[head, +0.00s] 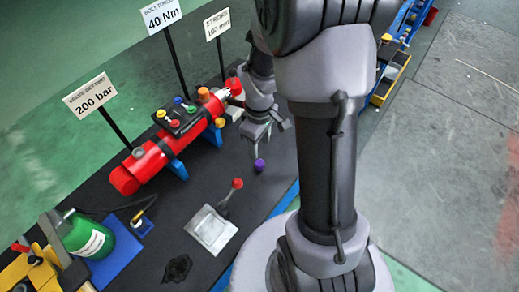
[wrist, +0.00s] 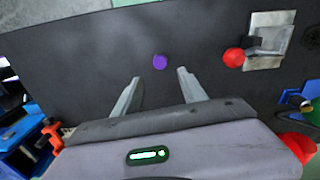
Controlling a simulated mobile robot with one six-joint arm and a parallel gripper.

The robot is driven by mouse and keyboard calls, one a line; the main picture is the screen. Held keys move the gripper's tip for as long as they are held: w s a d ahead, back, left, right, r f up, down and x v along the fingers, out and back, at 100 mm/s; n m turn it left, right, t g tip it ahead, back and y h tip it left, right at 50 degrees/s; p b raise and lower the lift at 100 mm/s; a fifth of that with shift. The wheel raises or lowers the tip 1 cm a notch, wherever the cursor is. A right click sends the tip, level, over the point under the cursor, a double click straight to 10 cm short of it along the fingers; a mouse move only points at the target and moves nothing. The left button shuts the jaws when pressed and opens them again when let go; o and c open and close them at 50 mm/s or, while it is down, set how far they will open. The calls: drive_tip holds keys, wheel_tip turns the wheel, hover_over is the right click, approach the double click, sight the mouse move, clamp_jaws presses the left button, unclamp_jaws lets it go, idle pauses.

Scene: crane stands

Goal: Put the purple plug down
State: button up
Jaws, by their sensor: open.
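The purple plug (head: 260,165) is a small purple piece on the dark bench top. It also shows in the wrist view (wrist: 159,62), on the dark surface just beyond the fingertips and between their lines. My gripper (head: 256,143) is open and empty, a little above and beside the plug in the head view. In the wrist view, its two fingers (wrist: 155,80) stand apart with clear space between them and do not touch the plug.
A red-knobbed lever (head: 236,184) on a metal plate (head: 211,229) is near the plug. A red cylinder (head: 180,140) with coloured caps lies behind on blue supports. A green bottle (head: 88,238) is at left. Signs stand on posts. Bench top around the plug is bare.

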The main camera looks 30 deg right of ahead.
drive_tip(key=s+a+r+m+t, duration=0.1)
drive_tip(key=a+r+m, duration=0.15)
drive_tip(key=r, duration=0.45)
drive_tip(key=s+a+r+m+t, duration=0.15)
drive_tip(key=a+r, duration=0.25)
drive_tip(key=r, duration=0.4)
drive_tip(key=s+a+r+m+t+y, duration=0.2)
drive_tip(key=s+a+r+m, duration=0.3)
drive_tip(key=s+a+r, duration=0.3)
drive_tip(key=shift+s+a+r+m+t, duration=0.2)
drive_tip(key=shift+s+r+m+t, duration=0.15)
drive_tip(key=shift+s+t, duration=0.25)
wheel_tip(320, 180, down, 3)
drive_tip(key=shift+r+b, duration=0.1)
drive_tip(key=shift+b, duration=1.1)
